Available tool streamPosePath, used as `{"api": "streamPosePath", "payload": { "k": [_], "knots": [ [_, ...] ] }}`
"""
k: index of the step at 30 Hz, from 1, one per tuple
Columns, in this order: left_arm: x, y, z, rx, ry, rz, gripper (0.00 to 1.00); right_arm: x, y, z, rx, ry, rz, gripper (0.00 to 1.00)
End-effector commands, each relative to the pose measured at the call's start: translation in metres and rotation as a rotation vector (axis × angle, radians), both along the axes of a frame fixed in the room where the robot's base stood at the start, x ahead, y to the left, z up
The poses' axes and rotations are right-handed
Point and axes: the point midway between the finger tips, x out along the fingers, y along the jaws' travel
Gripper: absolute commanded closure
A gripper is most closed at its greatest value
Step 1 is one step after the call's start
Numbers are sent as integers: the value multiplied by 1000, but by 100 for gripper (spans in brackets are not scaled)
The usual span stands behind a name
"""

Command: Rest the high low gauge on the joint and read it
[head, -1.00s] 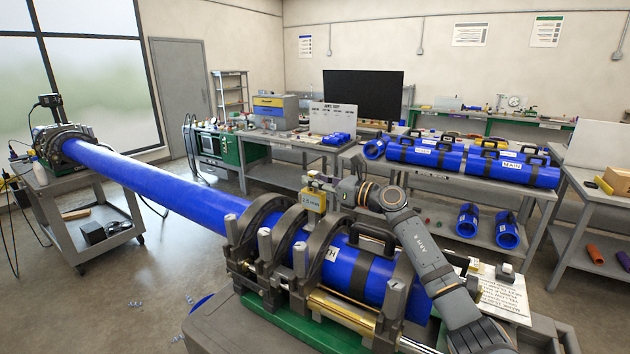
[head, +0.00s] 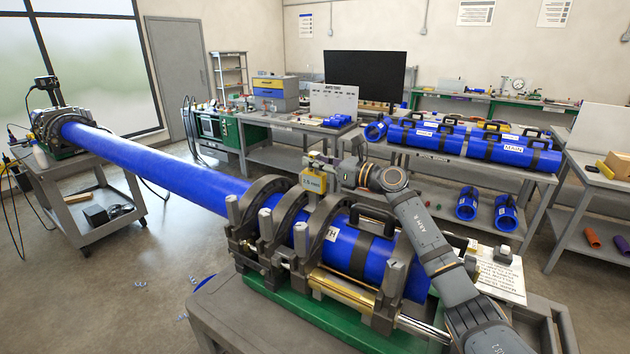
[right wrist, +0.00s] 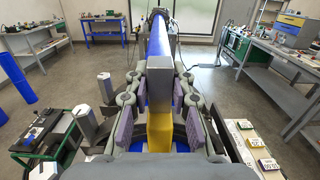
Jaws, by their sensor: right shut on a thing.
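The high low gauge (head: 313,181) is a small yellow block with a pale display showing a figure in mm, too small to read surely. My right gripper (head: 337,172) is shut on it, over the clamps at the pipe joint. In the right wrist view, the yellow gauge (right wrist: 160,130) sits between the finger pads. The long blue pipe (head: 160,160) meets the short blue pipe (head: 355,252) inside the dark clamp rings (head: 268,195). The joint itself is hidden by the clamps and gauge, and I cannot tell whether the gauge touches the pipe. My left gripper is out of view.
The fusion machine stands on a grey cart (head: 215,320). A second cart (head: 85,205) supports the pipe's far end. Benches with blue pipe pieces (head: 510,152) stand behind. A white card (head: 500,275) lies right of the clamps. Shavings lie on the open floor at left.

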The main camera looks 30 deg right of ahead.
Motion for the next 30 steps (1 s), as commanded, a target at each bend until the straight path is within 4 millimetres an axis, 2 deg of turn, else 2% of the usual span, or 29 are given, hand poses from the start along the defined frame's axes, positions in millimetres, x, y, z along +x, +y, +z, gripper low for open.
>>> {"api": "streamPosePath", "payload": {
  "k": [1,17,30],
  "knots": [
    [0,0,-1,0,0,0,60,0,0,-8,-1,14,1,100],
    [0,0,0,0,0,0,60,0,0,-7,-1,13,1,100],
    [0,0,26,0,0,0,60,0,0,32,0,4,0,100]
  ]
}}
